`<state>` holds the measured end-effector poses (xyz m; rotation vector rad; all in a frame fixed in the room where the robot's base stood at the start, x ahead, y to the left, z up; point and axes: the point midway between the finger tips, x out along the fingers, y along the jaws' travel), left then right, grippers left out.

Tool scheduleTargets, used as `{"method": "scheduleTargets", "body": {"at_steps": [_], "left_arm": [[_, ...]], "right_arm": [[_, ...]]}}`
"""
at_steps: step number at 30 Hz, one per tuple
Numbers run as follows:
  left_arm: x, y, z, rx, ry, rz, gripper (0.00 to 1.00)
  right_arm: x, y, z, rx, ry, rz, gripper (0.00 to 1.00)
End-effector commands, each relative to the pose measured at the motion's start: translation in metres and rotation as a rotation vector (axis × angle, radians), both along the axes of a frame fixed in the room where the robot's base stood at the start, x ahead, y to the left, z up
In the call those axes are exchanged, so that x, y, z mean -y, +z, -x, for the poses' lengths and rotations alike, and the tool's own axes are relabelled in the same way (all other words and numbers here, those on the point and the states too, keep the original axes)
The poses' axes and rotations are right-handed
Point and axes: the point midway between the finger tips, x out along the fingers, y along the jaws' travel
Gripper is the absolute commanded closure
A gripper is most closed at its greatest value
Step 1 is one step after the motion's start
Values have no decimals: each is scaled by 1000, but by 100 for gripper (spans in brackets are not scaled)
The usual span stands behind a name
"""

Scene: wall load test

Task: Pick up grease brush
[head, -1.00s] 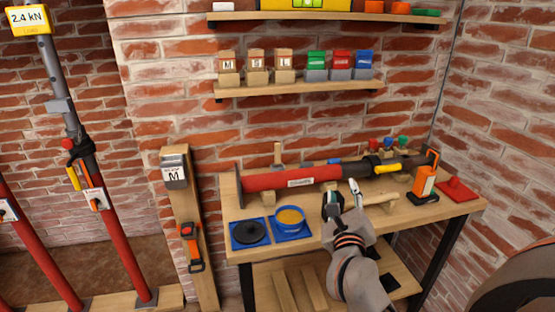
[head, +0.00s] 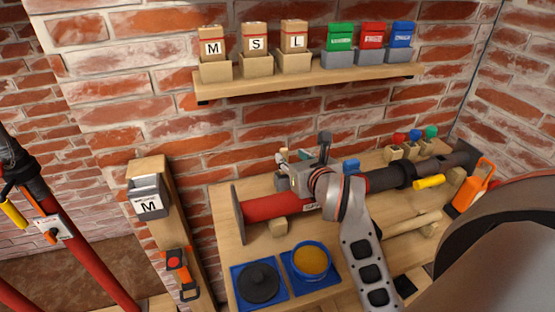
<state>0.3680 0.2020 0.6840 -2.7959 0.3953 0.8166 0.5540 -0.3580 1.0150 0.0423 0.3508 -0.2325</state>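My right gripper (head: 304,158) is over the back of the workbench, behind the red tube. Its fingers look spread, a dark one on the right and a pale one on the left. A pale wooden upright piece (head: 282,153), perhaps the grease brush's handle, shows beside the left finger. The gripper partly hides it, and I cannot tell whether they touch. No bristles show. A blue tin of orange-yellow grease (head: 311,260) stands open at the bench front. My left gripper is not in view.
The red and dark prop (head: 270,206) lies across the bench under my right arm. A dark lid (head: 259,281) lies left of the tin. An orange device (head: 474,188) stands at the right. A shelf (head: 300,82) with bags and boxes hangs above.

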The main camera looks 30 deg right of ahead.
Motion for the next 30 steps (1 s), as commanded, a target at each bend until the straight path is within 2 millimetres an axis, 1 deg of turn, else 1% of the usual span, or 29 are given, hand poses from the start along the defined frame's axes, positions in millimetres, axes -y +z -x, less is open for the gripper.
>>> {"method": "scheduleTargets", "body": {"at_steps": [2, 9, 13, 18, 21, 24, 30], "left_arm": [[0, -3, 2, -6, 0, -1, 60], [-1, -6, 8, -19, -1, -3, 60], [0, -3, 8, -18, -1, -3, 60], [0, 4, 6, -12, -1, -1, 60], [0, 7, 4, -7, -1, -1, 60], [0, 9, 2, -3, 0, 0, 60], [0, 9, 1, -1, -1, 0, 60]], "right_arm": [[1, -1, -3, 0, 0, 0, 64], [6, -9, -24, -1, -2, -2, 64], [9, -13, -37, -2, -1, -1, 64], [15, -21, -59, -2, -1, -1, 64], [17, -25, -68, -1, -1, 0, 64], [19, -26, -71, 0, -2, 2, 64], [19, -27, -71, 0, -2, 2, 64]]}}
